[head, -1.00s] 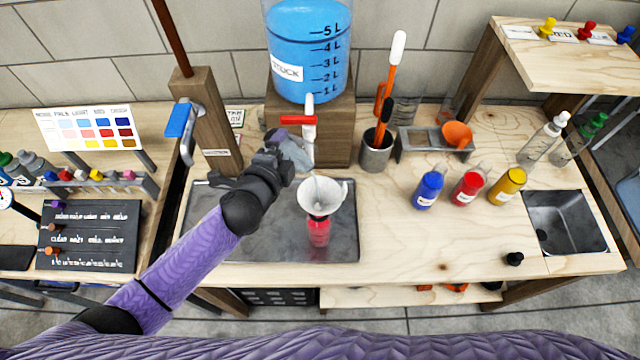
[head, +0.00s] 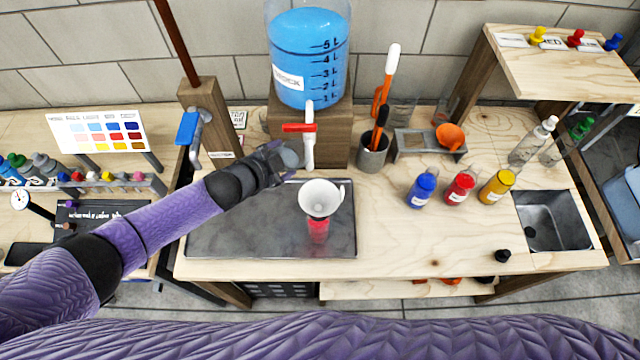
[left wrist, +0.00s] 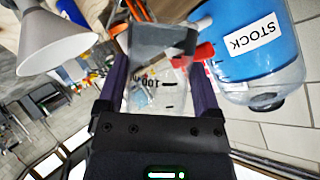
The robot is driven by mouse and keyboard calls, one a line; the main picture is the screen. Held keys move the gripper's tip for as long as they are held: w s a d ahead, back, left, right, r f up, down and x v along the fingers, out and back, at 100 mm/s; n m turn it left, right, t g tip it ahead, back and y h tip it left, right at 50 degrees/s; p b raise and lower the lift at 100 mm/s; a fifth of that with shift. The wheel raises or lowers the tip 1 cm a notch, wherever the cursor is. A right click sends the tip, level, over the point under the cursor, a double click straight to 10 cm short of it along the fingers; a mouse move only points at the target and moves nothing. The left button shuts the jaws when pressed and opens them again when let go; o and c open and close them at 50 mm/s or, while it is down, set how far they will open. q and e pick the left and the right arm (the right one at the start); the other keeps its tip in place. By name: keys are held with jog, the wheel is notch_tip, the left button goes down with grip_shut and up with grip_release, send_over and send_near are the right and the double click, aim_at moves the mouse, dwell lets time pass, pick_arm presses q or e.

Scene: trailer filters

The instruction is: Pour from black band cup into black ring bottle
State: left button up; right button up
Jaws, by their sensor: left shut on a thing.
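My left gripper (head: 278,162) is shut on a clear cup (head: 291,154), just left of the tap and above the metal tray. In the left wrist view the cup (left wrist: 160,85) sits between the fingers, with dark volume marks on its wall. A bottle with red contents (head: 318,230) stands upright on the tray. A white funnel (head: 320,198) sits in its mouth and hides its neck; the funnel also shows in the left wrist view (left wrist: 55,45). The cup is apart from the funnel, up and to its left.
A blue stock tank (head: 308,60) with a red-handled tap (head: 300,127) stands on a wooden block behind the tray (head: 230,235). Blue, red and yellow bottles (head: 460,188) stand to the right. A tool holder (head: 373,153) stands behind.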

pick_arm(q)
notch_tip(320, 180, down, 8)
jog(key=w+a+n+g+h+b, duration=0.2)
jog(key=w+n+h+b, duration=0.1)
jog(key=b, duration=1)
jog(key=shift+n+g+h, duration=0.4)
jog(key=shift+n, duration=0.2)
jog(key=r+p, duration=0.1)
jog(key=r, duration=0.1)
jog(key=r+p, duration=0.1)
jog(key=r, duration=0.1)
jog(key=r+p, duration=0.1)
jog(key=p, duration=0.1)
jog(key=shift+a+r, duration=0.35)
jog(key=shift+r, duration=0.05)
jog(key=shift+f, duration=0.25)
jog(key=shift+s, duration=0.1)
